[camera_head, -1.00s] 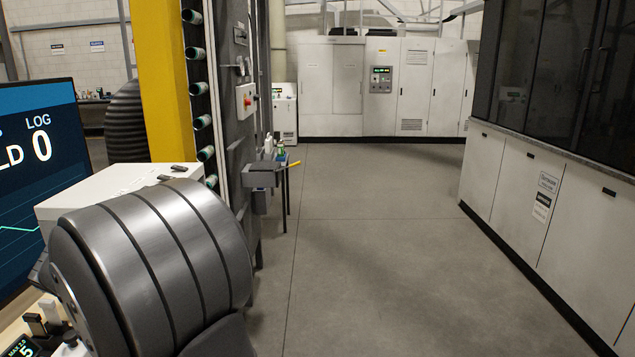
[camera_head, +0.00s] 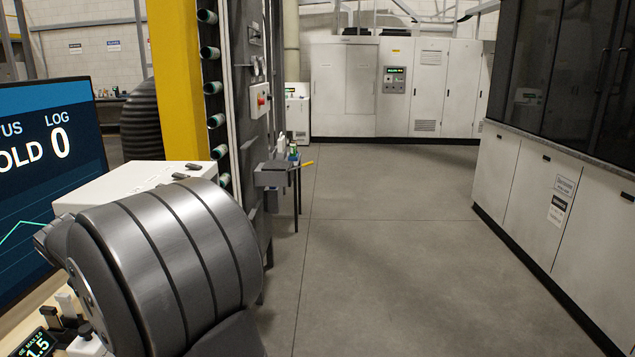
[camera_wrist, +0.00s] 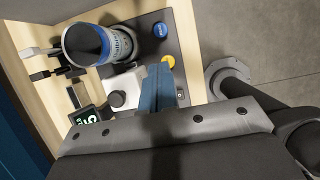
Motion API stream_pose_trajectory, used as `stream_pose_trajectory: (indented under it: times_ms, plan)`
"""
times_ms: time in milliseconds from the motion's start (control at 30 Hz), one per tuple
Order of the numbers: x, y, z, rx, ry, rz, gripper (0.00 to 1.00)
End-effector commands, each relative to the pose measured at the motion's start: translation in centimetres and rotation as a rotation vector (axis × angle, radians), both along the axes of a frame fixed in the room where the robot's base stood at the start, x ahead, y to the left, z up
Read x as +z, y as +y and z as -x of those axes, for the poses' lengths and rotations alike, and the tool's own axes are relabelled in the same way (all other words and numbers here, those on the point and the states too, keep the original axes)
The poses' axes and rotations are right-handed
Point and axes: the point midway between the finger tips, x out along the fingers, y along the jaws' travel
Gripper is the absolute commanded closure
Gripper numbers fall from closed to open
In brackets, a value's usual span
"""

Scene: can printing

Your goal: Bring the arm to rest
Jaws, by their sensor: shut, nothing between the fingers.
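My gripper (camera_wrist: 157,88) shows in the wrist view as blue fingers pressed together, with nothing between them. It is above a wooden-sided bench (camera_wrist: 180,22) and its dark panel. A can (camera_wrist: 88,44) with a blue and white label and a dark end stands or lies beyond the fingers to the left, apart from them. In the head view my grey rounded arm link (camera_head: 165,265) fills the lower left. My gripper is hidden there.
The panel carries a blue button (camera_wrist: 160,30) and a yellow button (camera_wrist: 168,62). A small display (camera_head: 38,344) sits at the bench corner, below a monitor (camera_head: 45,180). A yellow post (camera_head: 178,80) stands behind. White cabinets (camera_head: 530,195) line the right; the floor (camera_head: 390,250) between is clear.

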Motion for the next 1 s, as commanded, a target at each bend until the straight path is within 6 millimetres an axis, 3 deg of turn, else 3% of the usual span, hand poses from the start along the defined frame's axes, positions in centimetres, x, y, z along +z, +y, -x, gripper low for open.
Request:
stream_pose_trajectory:
  times_ms: [100,200,600,1000]
  plan:
    - [-2.4,-0.1,-1.0,-0.001,0.002,0.004,1.0]
    - [0.2,0.1,0.1,0.003,-0.004,-0.004,1.0]
    - [7.6,0.0,3.2,0.002,-0.004,-0.003,1.0]
    - [8.5,1.4,5.1,0.028,0.145,-0.232,1.0]
